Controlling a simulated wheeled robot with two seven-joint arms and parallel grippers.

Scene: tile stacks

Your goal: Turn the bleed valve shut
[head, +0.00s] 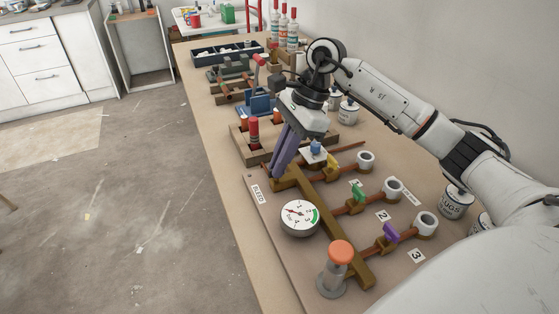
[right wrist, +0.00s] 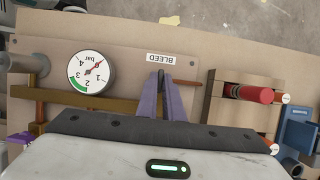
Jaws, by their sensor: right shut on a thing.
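My right gripper (head: 274,171) is shut at the bleed end of the brass pipe manifold (head: 325,210), beside the BLEED label (head: 257,193). Its purple fingers point down and also show in the right wrist view (right wrist: 161,84), with their tips close together. The bleed valve's handle is hidden between and behind the fingers, so I cannot tell its angle. A thin copper-coloured stub (right wrist: 186,82) sticks out beside the fingers. The round pressure gauge (head: 300,217) stands on the board near the manifold, and its face also shows in the right wrist view (right wrist: 90,72). My left gripper is not in view.
Yellow (head: 331,163), green (head: 358,190) and purple (head: 391,232) valve handles sit on the branch pipes. An orange-topped knob (head: 341,253) stands at the near end. A wooden block with a red cylinder (head: 253,131) lies beyond the gripper. White tins (head: 457,203) stand along the wall.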

